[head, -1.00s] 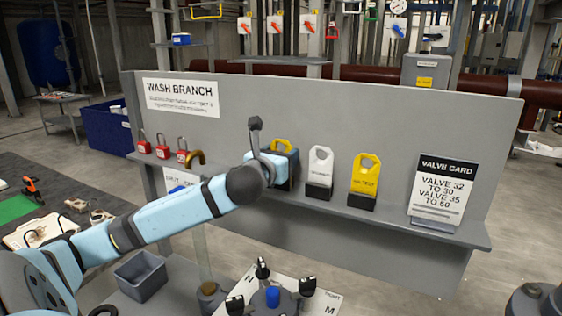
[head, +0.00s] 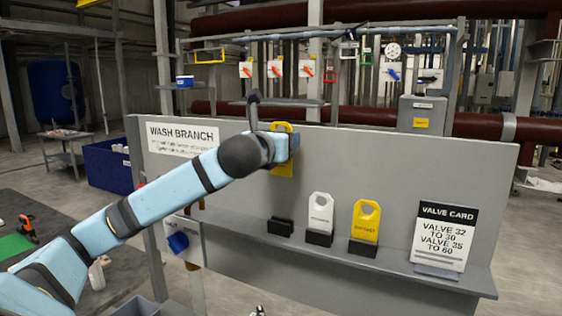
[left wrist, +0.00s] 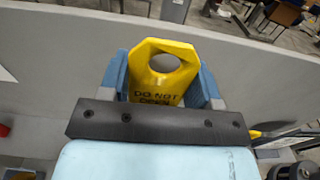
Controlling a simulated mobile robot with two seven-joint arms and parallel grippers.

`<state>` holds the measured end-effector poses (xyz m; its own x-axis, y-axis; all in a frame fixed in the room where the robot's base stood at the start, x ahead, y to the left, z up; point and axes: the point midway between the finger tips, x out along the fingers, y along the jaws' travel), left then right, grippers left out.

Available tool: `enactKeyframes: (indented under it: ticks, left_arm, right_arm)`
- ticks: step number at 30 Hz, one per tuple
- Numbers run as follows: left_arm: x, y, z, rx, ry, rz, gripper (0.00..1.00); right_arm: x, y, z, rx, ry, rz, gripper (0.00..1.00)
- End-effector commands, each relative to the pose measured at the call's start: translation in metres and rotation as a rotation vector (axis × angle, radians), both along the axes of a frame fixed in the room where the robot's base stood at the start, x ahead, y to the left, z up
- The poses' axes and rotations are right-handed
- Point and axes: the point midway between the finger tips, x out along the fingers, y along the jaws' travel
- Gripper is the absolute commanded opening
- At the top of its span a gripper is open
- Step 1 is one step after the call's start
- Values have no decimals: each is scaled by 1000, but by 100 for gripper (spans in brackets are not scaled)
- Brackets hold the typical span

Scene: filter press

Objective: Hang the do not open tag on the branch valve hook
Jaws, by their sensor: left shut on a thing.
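The yellow do not open tag (head: 282,170) is held upright in my left gripper (head: 284,150), clear above the shelf and in front of the grey panel. In the left wrist view, the tag (left wrist: 150,86) sits between the two blue-grey fingers of the gripper (left wrist: 162,84), its hole facing up and its "DO NOT OPEN" lettering partly covered. A blue valve handle (head: 178,242) on a pale plate shows below my left arm. I cannot make out the branch valve hook; my arm covers part of that area. My right gripper is not in view.
The shelf (head: 400,262) bears an empty black holder (head: 280,227), a white tag (head: 320,214), another yellow tag (head: 365,220) and a valve card (head: 443,235). The panel (head: 400,160) stands behind them, with a wash branch sign (head: 170,135) at its left.

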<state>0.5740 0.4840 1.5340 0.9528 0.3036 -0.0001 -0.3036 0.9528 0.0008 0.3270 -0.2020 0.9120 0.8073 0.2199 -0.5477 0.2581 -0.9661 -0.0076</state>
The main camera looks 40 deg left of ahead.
Motion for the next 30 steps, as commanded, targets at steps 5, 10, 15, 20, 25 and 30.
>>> enactKeyframes:
  ticks: [5,10,15,20,25,30]
  left_arm:
    - [0,0,28,-1,-3,-1,35]
    - [0,0,42,-1,-3,-1,35]
    - [0,0,51,-1,0,0,35]
    - [0,0,59,0,0,0,35]
    - [0,0,66,0,0,-1,35]
    - [0,0,73,0,-2,-1,35]
  right_arm:
    - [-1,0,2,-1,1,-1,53]
    - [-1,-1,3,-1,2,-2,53]
    - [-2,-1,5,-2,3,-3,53]
    - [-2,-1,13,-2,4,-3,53]
    - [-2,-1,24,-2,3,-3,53]
    - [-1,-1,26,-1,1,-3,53]
